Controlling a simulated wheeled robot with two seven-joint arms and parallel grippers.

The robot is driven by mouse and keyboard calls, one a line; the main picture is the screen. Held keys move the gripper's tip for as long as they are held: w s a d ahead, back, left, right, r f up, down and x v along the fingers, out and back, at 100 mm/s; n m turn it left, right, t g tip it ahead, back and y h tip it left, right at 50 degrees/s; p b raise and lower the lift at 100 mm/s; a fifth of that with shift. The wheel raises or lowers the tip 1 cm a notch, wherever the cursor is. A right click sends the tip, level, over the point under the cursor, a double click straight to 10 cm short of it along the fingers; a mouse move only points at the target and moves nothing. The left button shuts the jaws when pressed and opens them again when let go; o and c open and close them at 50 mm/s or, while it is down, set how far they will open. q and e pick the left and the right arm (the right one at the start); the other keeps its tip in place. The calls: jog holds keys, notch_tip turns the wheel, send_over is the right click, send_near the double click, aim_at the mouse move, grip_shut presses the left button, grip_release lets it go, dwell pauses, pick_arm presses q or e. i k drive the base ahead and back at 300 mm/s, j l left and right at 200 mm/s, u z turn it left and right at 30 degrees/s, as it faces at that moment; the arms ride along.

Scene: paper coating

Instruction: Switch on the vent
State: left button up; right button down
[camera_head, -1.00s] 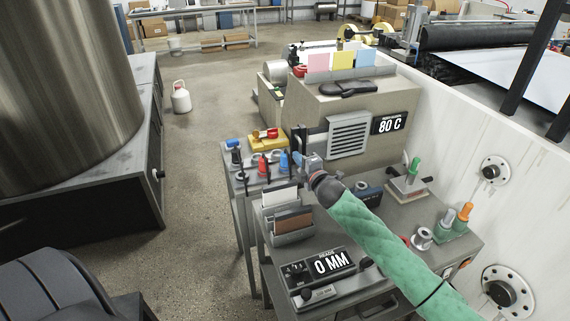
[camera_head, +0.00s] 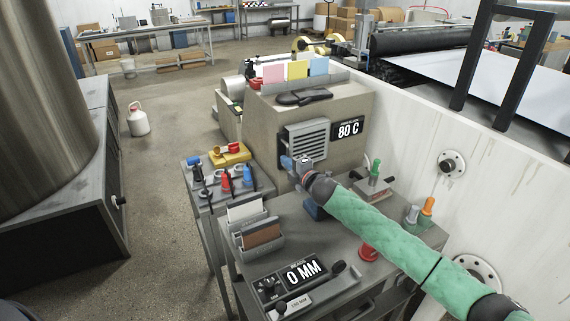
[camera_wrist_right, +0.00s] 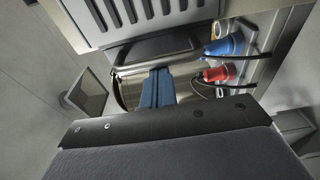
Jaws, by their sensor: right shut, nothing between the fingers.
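The vent (camera_head: 310,138) is a pale slatted grille on the front of a beige box machine (camera_head: 352,105), left of its "80 C" display (camera_head: 348,129). Its slats also show at the top of the right wrist view (camera_wrist_right: 135,10). My right gripper (camera_head: 287,162) is in front of the vent's lower left corner in the head view. Its blue fingers (camera_wrist_right: 157,88) are shut and empty, just below the slats and near a metal bar (camera_wrist_right: 155,56) in the wrist view. I cannot tell whether they touch anything. My left gripper is not in view.
A cart (camera_head: 325,235) with a "0 MM" readout (camera_head: 302,272) and a card holder (camera_head: 258,240) stands below my right arm. A white wall (camera_head: 430,130) runs along the right.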

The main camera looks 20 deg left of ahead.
aim_at(399, 280)
jog(key=j, duration=0.1)
jog(key=k+l, duration=0.15)
jog(key=l, duration=0.15)
jog(key=k+l, duration=0.15)
jog(key=l, duration=0.2)
jog(key=k+l, duration=0.15)
jog(key=l, duration=0.15)
jog(key=k+l, duration=0.15)
jog(key=l, duration=0.15)
